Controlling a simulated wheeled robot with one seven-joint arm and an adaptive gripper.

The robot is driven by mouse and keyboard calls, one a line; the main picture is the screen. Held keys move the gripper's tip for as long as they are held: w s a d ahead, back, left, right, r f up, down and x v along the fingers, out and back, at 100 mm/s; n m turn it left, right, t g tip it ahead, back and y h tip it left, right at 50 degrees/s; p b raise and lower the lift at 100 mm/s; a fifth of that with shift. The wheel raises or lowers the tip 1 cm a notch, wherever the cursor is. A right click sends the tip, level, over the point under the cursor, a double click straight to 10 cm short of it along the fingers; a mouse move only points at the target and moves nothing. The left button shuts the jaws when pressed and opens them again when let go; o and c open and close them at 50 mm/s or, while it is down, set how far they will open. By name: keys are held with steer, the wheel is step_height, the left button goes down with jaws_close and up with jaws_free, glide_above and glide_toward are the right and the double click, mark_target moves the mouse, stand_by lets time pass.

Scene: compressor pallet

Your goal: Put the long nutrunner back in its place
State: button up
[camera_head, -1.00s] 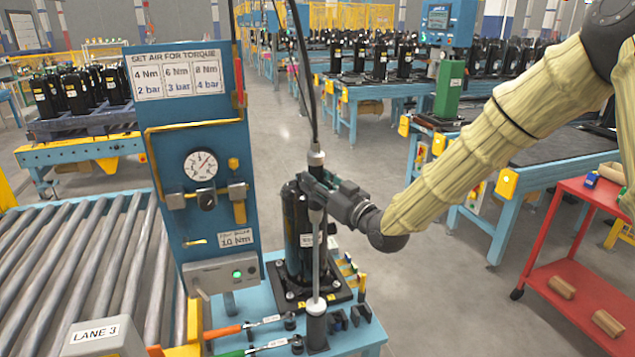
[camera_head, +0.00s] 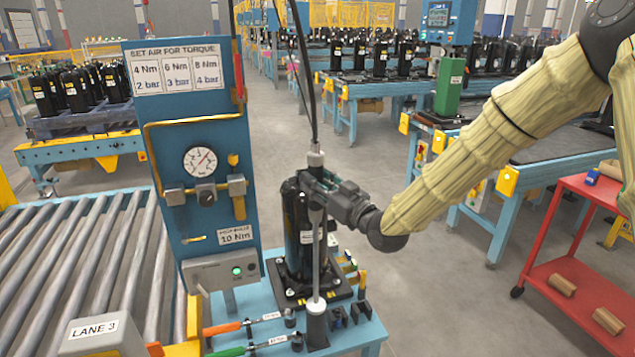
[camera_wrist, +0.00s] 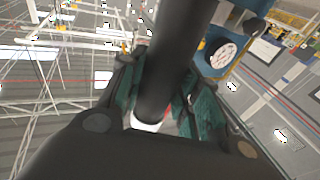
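The long nutrunner (camera_head: 316,264) is a slim upright tool with a grey shaft, a pale collar at its top and a hose above. Its lower end is at the black cylindrical holder (camera_head: 317,327) at the front of the blue bench; whether it is seated inside I cannot tell. My gripper (camera_head: 314,190) is around the nutrunner's upper body, just below the collar. In the wrist view the dark tool body (camera_wrist: 178,70) passes between the two green-padded fingers, which appear closed against it. A black compressor (camera_head: 298,228) stands directly behind the nutrunner.
The blue torque panel (camera_head: 165,110) with a gauge rises left of the tool. Torque wrenches with orange and green handles (camera_head: 222,329) lie at the bench front. A roller conveyor (camera_head: 75,270) is at left and a red cart (camera_head: 570,270) at right. Floor between is clear.

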steer(key=o, duration=0.5)
steer(key=shift+r, duration=0.15)
steer(key=shift+c, duration=0.2)
steer(key=shift+f, duration=0.2)
steer(key=v, duration=1.2)
steer(key=shift+r, duration=0.1)
steer(key=s+d+f+m+g+h, duration=0.2)
steer(key=s+f+h, duration=0.15)
steer(key=f, duration=0.75)
steer(key=s+d+f+m+g+h, duration=0.15)
steer(key=s+f, duration=0.35)
steer(key=f, duration=0.6)
steer(key=s+d+f+m+g+h, duration=0.1)
steer(key=s+f+m+g+h, duration=0.2)
steer(key=f, duration=0.8)
steer(key=s+d+f+g+h, duration=0.1)
steer(key=s+d+f+g, duration=0.1)
steer(key=s+f, duration=0.4)
steer(key=s+d+f+m+g+h, duration=0.1)
steer(key=s+f, duration=0.5)
steer(key=s, duration=0.8)
steer(key=s+d+f+m+g+h, duration=0.1)
steer(key=s+d+f+g, duration=0.4)
steer(key=s, duration=0.5)
steer(key=shift+s+d+f+h, duration=0.4)
steer(key=shift+d+f+h, duration=0.3)
steer(key=shift+d+h, duration=0.25)
